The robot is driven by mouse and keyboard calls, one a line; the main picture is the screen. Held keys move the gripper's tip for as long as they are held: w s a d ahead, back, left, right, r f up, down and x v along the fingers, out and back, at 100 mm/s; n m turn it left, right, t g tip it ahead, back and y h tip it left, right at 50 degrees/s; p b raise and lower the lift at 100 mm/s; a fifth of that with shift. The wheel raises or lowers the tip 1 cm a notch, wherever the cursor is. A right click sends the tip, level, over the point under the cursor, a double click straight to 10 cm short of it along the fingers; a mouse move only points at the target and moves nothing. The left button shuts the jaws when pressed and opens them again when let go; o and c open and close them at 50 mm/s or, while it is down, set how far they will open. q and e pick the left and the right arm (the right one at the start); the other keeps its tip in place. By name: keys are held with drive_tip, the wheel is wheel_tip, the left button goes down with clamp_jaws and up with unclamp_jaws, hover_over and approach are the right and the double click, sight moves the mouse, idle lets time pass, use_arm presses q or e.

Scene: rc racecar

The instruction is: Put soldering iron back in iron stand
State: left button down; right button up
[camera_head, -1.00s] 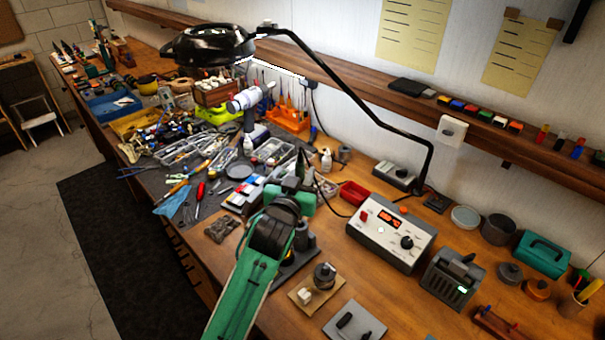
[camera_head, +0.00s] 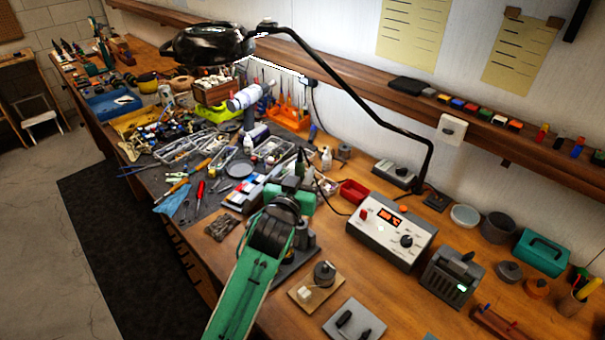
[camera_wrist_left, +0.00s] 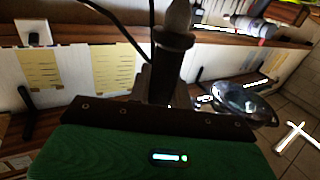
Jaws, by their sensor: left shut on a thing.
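My left gripper (camera_head: 298,196) is shut on the soldering iron, above the front part of the bench. In the left wrist view the iron's dark handle (camera_wrist_left: 172,65) with a collar stands up from between the jaws. In the head view only a small dark upright part of the iron (camera_head: 299,162) shows above the green gripper. A dark stand with a flat base (camera_head: 294,262), which looks like the iron stand, is just below and partly behind my left arm. The iron is apart from it as far as I can tell. My right gripper is out of view.
The soldering station (camera_head: 390,232) stands right of the gripper, with a thin black cable running toward the gripper. A small board with a round pot (camera_head: 324,274) and a grey pad (camera_head: 354,325) lie in front. A black lamp arm (camera_head: 385,120) reaches overhead. Tools crowd the left.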

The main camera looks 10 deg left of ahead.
use_arm(q)
drive_tip(key=shift+f, duration=0.15)
drive_tip(key=shift+f+b, duration=2.15)
drive_tip(key=shift+f, duration=1.1)
drive_tip(key=shift+f+b, duration=0.6)
drive_tip(key=shift+f, duration=0.5)
drive_tip(key=c, duration=1.2)
unclamp_jaws()
drive_tip(key=shift+o, duration=0.5)
